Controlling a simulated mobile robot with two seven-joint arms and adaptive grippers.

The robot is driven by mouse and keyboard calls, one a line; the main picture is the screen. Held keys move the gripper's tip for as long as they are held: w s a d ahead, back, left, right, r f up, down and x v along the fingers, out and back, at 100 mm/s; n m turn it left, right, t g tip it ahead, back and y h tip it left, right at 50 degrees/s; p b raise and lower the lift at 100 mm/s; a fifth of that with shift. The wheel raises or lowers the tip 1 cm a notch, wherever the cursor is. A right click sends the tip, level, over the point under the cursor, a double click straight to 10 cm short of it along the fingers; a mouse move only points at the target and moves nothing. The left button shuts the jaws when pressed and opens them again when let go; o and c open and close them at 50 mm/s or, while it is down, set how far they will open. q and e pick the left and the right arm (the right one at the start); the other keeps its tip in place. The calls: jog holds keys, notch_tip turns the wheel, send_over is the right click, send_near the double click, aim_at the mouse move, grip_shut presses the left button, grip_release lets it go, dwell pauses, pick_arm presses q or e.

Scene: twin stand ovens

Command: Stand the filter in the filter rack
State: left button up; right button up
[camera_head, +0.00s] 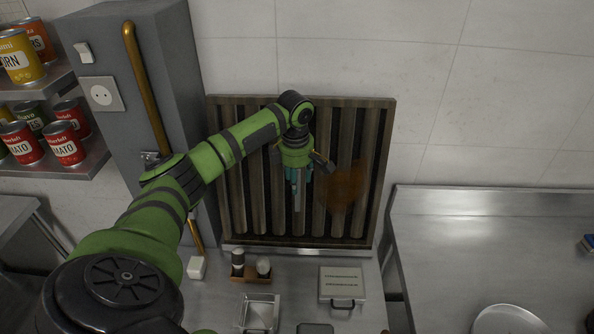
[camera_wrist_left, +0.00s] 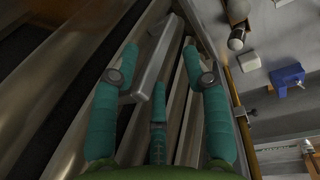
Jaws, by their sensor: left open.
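A large baffle filter (camera_head: 264,190) with a dark frame and upright metal slats stands nearly upright against the tiled wall at the back of the counter. A brown stain (camera_head: 345,187) marks its right half. A metal ledge (camera_head: 290,253) runs along its lower edge; I cannot tell whether this is part of the filter rack. My left gripper (camera_head: 298,190) is in front of the filter's middle, teal fingers open. In the left wrist view, a pale metal bar (camera_wrist_left: 155,62), seemingly the filter's handle, lies between the open fingers (camera_wrist_left: 160,50); contact is unclear. My right gripper is not in view.
A grey cabinet with a brass pipe (camera_head: 145,85) stands left of the filter, beside shelves of cans (camera_head: 65,145). On the counter are shakers in a wooden holder (camera_head: 250,275), a metal pan (camera_head: 260,312) and a lidded box (camera_head: 342,284). A steel worktop (camera_head: 450,255) lies right.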

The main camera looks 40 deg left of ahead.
pick_arm(q)
notch_tip(320, 180, up, 11)
jog(key=s, duration=0.1)
jog(key=shift+s+d+r, duration=0.15)
jog(key=shift+d+r, duration=0.05)
jog(key=shift+d, duration=0.2)
dwell(0.4)
